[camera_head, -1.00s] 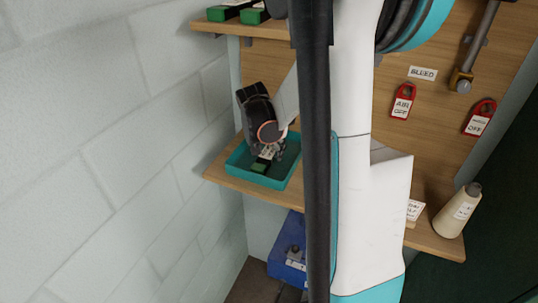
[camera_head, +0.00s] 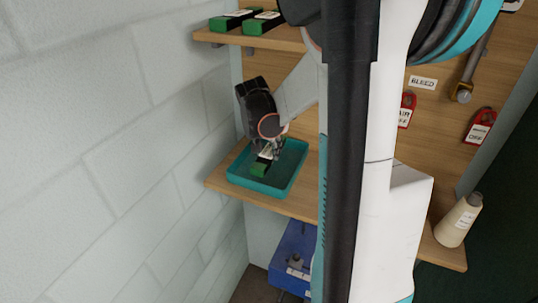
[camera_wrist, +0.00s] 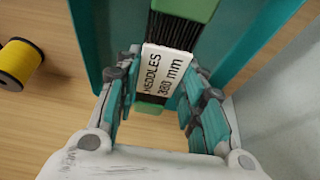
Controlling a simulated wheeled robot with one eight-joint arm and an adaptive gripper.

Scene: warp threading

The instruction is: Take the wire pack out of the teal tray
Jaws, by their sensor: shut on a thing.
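My gripper (camera_head: 270,150) points down over the teal tray (camera_head: 287,176) on the lower wooden shelf. In the wrist view my gripper (camera_wrist: 163,98) has its fingers on both sides of the pack, shut on it at the label. The pack is within the tray's outline and seems slightly raised; the gap beneath it is hard to judge. The tray rim (camera_wrist: 85,40) also shows there.
A grey block wall (camera_head: 110,150) stands close on the left. The upper shelf (camera_head: 255,42) holds two similar green packs (camera_head: 231,20) above the tray. A blue box (camera_head: 290,255) is below. A thread cone (camera_head: 458,220) stands right; a yellow spool (camera_wrist: 18,62) lies beside the tray.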

